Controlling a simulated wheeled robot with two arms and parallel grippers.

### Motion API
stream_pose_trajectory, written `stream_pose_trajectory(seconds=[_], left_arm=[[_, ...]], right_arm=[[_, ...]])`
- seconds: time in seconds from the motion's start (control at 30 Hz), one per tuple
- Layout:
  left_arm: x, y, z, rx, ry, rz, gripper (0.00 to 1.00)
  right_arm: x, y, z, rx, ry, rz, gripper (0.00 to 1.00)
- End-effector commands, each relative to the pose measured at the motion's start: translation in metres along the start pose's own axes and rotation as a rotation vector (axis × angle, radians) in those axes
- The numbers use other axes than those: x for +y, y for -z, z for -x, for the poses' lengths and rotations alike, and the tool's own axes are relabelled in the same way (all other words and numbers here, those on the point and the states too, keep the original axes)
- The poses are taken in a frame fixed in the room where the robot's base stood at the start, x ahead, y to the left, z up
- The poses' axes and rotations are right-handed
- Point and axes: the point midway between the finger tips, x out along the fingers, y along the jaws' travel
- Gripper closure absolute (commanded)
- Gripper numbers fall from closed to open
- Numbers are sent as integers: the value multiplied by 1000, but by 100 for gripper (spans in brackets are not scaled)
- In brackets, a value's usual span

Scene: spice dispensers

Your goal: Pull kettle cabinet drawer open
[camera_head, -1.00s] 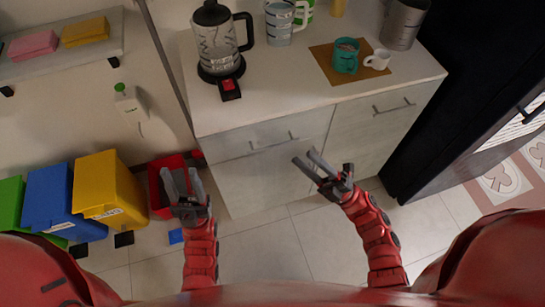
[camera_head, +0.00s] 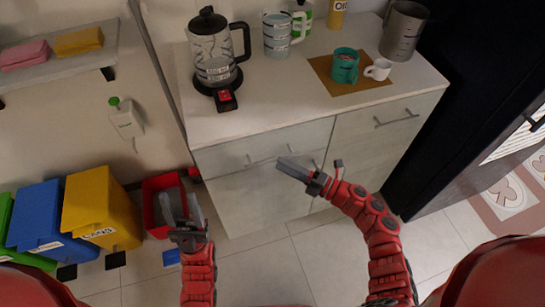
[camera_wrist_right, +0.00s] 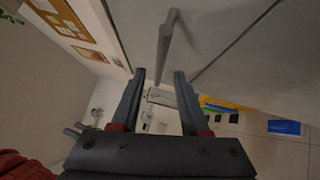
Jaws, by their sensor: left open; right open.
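The kettle (camera_head: 214,50), clear with a black lid and handle, stands on the left of the white counter. Below it is the shut, pale grey drawer front (camera_head: 220,157) with a thin metal bar handle (camera_head: 255,161). My right gripper (camera_head: 284,164) is at the right part of this handle and partly hides it. In the right wrist view the bar handle (camera_wrist_right: 167,45) lies just ahead of the open right gripper (camera_wrist_right: 159,76), in line with the gap between its fingers. I cannot tell if they touch. My left gripper (camera_head: 180,207) is open and empty, low at the left.
A second drawer with a bar handle (camera_head: 396,119) is to the right. Mugs, a brown mat (camera_head: 322,70) and a metal jug (camera_head: 404,32) stand on the counter. A red bin (camera_head: 152,208) and coloured bins (camera_head: 100,208) are at the lower left. The floor before the cabinet is clear.

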Motion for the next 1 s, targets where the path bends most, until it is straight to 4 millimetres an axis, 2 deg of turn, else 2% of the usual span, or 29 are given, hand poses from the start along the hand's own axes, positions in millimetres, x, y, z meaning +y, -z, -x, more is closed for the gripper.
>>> stream_pose_trajectory(seconds=[0.1,0.23,0.6,0.63,0.87,1.0], left_arm=[[0,1,-5,0,0,0,50],[0,1,-6,0,0,0,50],[0,1,-6,0,0,0,50],[0,1,-6,0,0,0,50],[0,1,-6,0,0,0,50],[0,1,-6,0,0,0,50]], right_arm=[[3,0,-22,4,-4,1,55],[2,0,-37,1,-2,2,55],[0,0,-44,1,-1,1,55],[0,0,-44,1,-1,1,57],[0,0,-44,1,-1,1,98],[0,0,-44,1,-1,0,100]])
